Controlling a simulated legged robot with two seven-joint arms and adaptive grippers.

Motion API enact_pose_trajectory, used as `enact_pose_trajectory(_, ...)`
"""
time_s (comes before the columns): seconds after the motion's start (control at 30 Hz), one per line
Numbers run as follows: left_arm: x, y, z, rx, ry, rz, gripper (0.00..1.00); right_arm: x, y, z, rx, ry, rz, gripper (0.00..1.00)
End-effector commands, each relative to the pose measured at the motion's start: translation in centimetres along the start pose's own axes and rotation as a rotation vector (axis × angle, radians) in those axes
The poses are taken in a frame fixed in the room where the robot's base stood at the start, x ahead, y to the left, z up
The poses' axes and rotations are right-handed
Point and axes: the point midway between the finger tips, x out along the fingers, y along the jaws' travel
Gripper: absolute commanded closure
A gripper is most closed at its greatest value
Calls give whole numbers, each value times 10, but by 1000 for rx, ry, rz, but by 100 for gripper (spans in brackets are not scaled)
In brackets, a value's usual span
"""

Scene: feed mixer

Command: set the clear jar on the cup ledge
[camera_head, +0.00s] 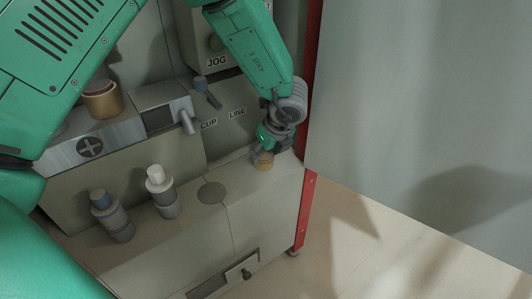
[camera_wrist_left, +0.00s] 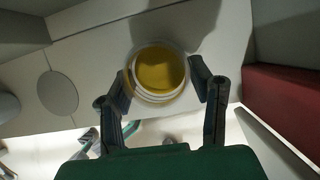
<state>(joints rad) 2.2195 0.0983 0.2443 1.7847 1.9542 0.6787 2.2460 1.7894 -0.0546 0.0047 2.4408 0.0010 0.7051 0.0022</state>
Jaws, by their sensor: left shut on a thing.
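The clear jar (camera_head: 263,161) holds yellow-brown contents and is at the right end of the pale cup ledge (camera_head: 235,173), by the CUP LINE labels. My left gripper (camera_head: 266,149) is shut on it from above and behind, partly hiding it. In the left wrist view the jar (camera_wrist_left: 158,74) stands between the two dark fingers (camera_wrist_left: 160,92), its round mouth and yellow inside facing the camera. The jar's base is very close to the ledge; I cannot tell whether it touches. My right gripper is not in view.
Two grey bottles, one blue-capped (camera_head: 115,220) and one white-capped (camera_head: 162,192), stand on the ledge left of a round grey disc (camera_head: 211,193). A metal spout (camera_head: 187,122) juts out above. A red post (camera_head: 302,210) borders the right side. The ledge between disc and jar is clear.

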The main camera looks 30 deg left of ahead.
Motion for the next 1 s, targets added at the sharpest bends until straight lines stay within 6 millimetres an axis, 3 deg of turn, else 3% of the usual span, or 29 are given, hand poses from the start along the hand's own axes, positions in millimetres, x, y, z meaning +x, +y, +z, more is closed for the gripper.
enact_pose_trajectory(0.03, 2, 0, -1, 0, 0, 0, 46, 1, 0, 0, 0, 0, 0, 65)
enact_pose_trajectory(0.07, 1, 0, 0, 0, 0, 0, 35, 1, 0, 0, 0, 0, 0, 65)
enact_pose_trajectory(0.1, 1, 0, 0, 0, 0, 0, 32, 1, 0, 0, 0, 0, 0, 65)
enact_pose_trajectory(0.47, -4, 0, 1, -1, 0, 0, 32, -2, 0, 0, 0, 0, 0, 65)
enact_pose_trajectory(1.0, -105, 0, 2, 0, 0, -1, 32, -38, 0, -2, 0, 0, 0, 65)
